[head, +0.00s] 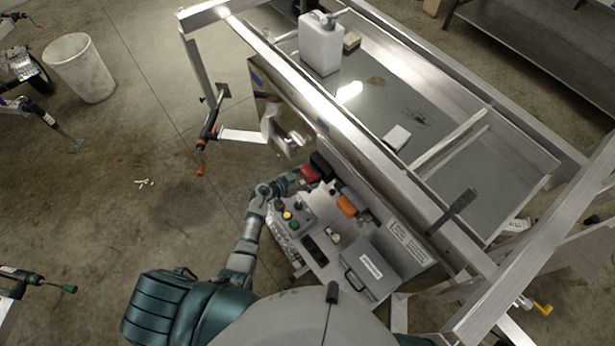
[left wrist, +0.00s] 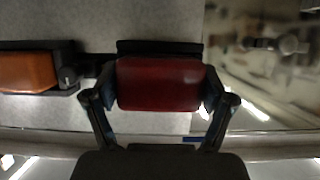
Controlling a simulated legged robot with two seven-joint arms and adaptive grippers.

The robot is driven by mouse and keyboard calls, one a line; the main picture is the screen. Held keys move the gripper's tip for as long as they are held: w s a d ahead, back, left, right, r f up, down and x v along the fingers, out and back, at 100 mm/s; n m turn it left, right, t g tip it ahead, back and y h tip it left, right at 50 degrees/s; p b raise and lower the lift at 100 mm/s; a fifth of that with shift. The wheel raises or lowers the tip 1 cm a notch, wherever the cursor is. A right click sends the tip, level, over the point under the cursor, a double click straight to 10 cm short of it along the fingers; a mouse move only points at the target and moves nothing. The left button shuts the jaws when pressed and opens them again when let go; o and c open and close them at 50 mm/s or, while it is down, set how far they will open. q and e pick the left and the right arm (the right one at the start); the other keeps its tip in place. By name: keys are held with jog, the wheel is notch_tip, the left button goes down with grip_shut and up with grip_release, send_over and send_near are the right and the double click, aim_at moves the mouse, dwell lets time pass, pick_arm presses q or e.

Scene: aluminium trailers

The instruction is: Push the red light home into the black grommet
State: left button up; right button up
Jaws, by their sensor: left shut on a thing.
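The red light (head: 309,174) is at the trailer's side, beyond my left gripper (head: 296,180). In the left wrist view the red light (left wrist: 158,84) sits between the two fingers of my left gripper (left wrist: 160,96), which is shut on it. The black grommet (head: 321,163) is just past the light in the head view. In the left wrist view a black edge of the grommet (left wrist: 160,46) shows behind the light. The light hides the grommet's opening, so I cannot tell how deep it sits. My right gripper is not in view.
An orange light (head: 347,206) in a black mount is beside the grommet. A control box with buttons (head: 292,216) and a grey case (head: 370,270) are close to my arm. The trailer bed holds a white jug (head: 320,45). Open floor lies to the left.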

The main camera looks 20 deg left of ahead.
pick_arm(q)
jog(key=shift+w+d, duration=0.8)
jog(key=shift+w, duration=0.3)
dwell(0.3)
jog(key=o, duration=1.1)
jog(key=v, duration=1.2)
jog(key=shift+f, duration=0.1)
